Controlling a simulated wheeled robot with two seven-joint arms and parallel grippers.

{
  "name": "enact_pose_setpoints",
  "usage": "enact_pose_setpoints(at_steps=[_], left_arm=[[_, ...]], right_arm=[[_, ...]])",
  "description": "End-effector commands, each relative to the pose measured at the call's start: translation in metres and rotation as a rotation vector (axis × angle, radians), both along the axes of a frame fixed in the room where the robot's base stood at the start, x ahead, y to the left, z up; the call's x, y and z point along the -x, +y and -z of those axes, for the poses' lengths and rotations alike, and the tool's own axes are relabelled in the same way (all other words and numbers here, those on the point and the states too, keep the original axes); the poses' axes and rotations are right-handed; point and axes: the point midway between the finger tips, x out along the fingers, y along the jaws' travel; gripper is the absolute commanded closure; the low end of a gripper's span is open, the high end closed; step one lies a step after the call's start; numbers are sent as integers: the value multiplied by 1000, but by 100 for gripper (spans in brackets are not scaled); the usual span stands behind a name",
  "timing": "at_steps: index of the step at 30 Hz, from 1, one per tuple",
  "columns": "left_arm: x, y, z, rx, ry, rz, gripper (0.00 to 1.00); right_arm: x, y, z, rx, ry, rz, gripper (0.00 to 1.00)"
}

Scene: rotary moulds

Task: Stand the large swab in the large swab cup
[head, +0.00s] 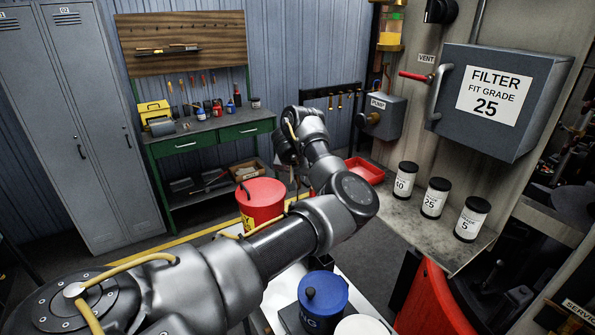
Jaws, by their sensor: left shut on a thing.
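My left arm comes in from the lower left, and its wrist and gripper (290,160) are over the floor between the green bench and the steel shelf. The gripper is small and dark here, and my own arm partly covers it. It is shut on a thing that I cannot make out. I cannot pick out the large swab or the large swab cup with certainty. A blue round container (325,300) with a dark knob on top and a partly hidden label stands at the bottom middle. My right gripper is not in view.
A red bucket (262,200) stands behind my left arm. Three labelled black-capped jars, 10 (404,181), 25 (433,199) and 5 (471,220), stand on the steel shelf (400,215) below a grey filter box (497,100). A red tray (366,171) is nearby.

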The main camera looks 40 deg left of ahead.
Motion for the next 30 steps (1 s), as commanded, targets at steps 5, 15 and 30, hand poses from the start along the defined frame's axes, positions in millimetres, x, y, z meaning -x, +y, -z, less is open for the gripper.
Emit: enact_pose_setpoints(at_steps=[5, 15, 30], left_arm=[[0, 0, 15, -1, -1, 2, 100], [-1, 0, 27, -1, -2, 1, 100], [-1, 0, 28, -1, -2, 1, 100]], right_arm=[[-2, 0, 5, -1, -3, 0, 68], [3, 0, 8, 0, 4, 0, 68], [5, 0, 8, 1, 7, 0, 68]])
